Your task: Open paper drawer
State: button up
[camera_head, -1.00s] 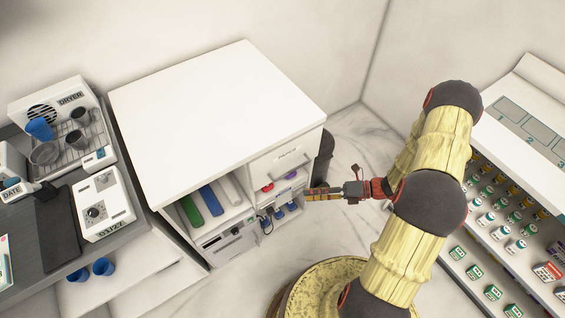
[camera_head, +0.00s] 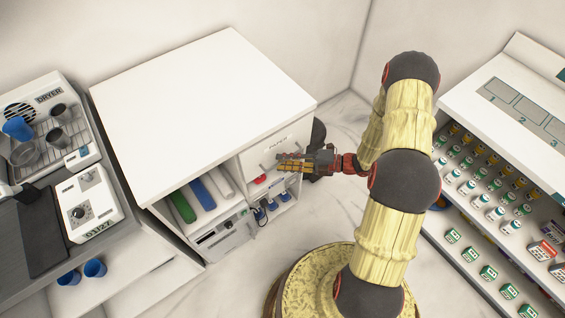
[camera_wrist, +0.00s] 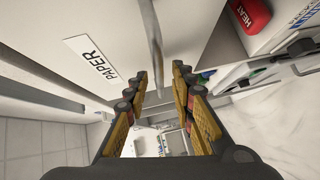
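The paper drawer (camera_head: 278,143) is the white front at the upper right of the white cabinet (camera_head: 205,105); it looks shut. Its PAPER label (camera_wrist: 92,61) shows in the wrist view. A thin metal bar handle (camera_wrist: 152,38) runs across the drawer front and reaches down between my fingers in the wrist view. My gripper (camera_head: 282,163) is at the drawer front in the head view, partly covering the handle. In the wrist view my gripper (camera_wrist: 164,84) is open, with a finger on each side of the handle's line. I cannot tell whether either finger touches it.
Below the drawer are open shelves with a red HEAT item (camera_wrist: 251,14) and blue items (camera_head: 271,204). Green, blue and white rolls (camera_head: 203,194) lie in the left compartment. A shelf of small bottles (camera_head: 490,200) stands at right. Floor in front is clear.

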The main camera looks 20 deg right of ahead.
jog(key=shift+w+a, duration=0.15)
jog(key=shift+a, duration=0.3)
grip_shut()
jog(key=shift+f, duration=0.1)
dwell(0.6)
